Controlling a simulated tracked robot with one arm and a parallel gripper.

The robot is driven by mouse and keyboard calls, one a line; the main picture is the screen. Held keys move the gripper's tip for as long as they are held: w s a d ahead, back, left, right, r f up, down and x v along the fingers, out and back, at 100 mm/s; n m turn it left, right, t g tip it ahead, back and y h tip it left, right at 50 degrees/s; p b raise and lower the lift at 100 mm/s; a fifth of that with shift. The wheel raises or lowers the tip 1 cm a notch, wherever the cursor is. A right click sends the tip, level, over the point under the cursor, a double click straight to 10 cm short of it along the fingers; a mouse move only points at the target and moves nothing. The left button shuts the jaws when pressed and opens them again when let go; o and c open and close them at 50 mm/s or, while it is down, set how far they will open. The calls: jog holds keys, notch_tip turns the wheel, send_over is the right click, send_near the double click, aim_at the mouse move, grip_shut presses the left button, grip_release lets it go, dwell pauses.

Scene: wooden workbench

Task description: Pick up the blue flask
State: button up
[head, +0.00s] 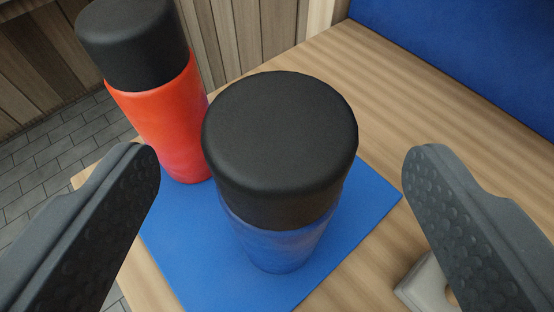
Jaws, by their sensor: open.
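The blue flask (282,246) stands upright in the middle of the head view, with a wide black cap (281,130) that hides much of its body. It stands on a blue mat (188,240) on the bench. My gripper (281,170) is open, with one dark finger on each side of the flask. There is a visible gap between the flask and each finger, and nothing is held.
A red-orange flask (163,120) with a black cap stands close behind the blue one, to the left. A pale grey object (424,288) lies partly hidden by the right finger. The wooden bench (400,105) is clear at the back right. Its left edge drops to a tiled floor.

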aim_at(280, 114)
jog(key=shift+b+x, duration=0.65)
jog(key=shift+x, duration=2.25)
jog(key=shift+r, duration=0.2)
jog(key=shift+c, duration=0.3)
jog(key=c, duration=1.6)
